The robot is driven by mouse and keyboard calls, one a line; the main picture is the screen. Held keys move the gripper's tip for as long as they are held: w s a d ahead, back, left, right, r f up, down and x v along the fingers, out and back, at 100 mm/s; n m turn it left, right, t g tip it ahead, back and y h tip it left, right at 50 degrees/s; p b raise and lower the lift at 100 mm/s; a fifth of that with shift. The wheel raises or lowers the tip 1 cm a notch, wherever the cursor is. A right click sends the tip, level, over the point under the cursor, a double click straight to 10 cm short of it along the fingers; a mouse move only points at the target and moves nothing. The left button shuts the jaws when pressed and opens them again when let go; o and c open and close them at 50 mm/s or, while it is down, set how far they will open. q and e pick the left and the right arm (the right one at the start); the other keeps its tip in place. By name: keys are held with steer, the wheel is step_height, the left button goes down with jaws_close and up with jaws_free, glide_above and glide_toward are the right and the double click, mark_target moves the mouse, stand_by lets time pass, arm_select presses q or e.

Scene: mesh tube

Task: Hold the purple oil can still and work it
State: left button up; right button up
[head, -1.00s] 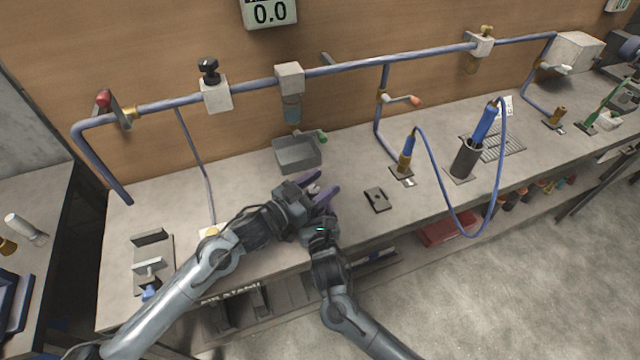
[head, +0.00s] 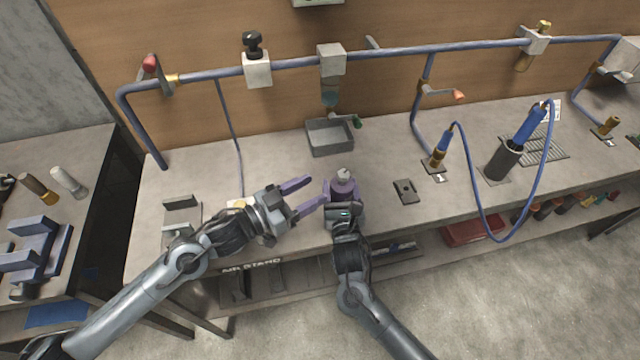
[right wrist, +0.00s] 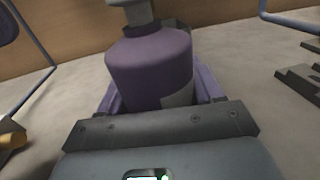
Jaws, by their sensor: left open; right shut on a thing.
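The purple oil can (head: 343,187) stands upright near the front of the bench, with a pale grey top. My right gripper (head: 343,200) is shut on its body from the front. In the right wrist view the can (right wrist: 150,62) sits between the purple fingers of the right gripper (right wrist: 155,95), its grey neck cut off by the top edge. My left gripper (head: 305,195) is open and empty, just left of the can, its two purple fingers spread and pointing right, apart from the can.
A grey tray (head: 330,139) stands behind the can under the blue pipe. A small dark plate (head: 406,191) lies to the right, and a grey bracket (head: 181,217) stands at the left. A blue hose (head: 480,195) hangs over the front edge.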

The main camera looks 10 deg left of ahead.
mark_target(339, 178)
arm_select(q)
steer(key=shift+s+a, duration=0.15)
steer(key=x, duration=1)
steer(key=shift+a, duration=0.1)
stand_by(0.6)
steer(key=c, duration=1)
steer(key=n+t+y, duration=0.2)
steer(key=y, duration=0.1)
steer(key=shift+s+d+t, duration=0.1)
steer(key=shift+d+t, duration=0.1)
steer(key=shift+t, duration=0.2)
steer(key=shift+a+n+t+y, duration=0.1)
steer(key=shift+n+t+y, duration=0.2)
steer(key=shift+n, duration=0.3)
steer(key=shift+a, duration=0.1)
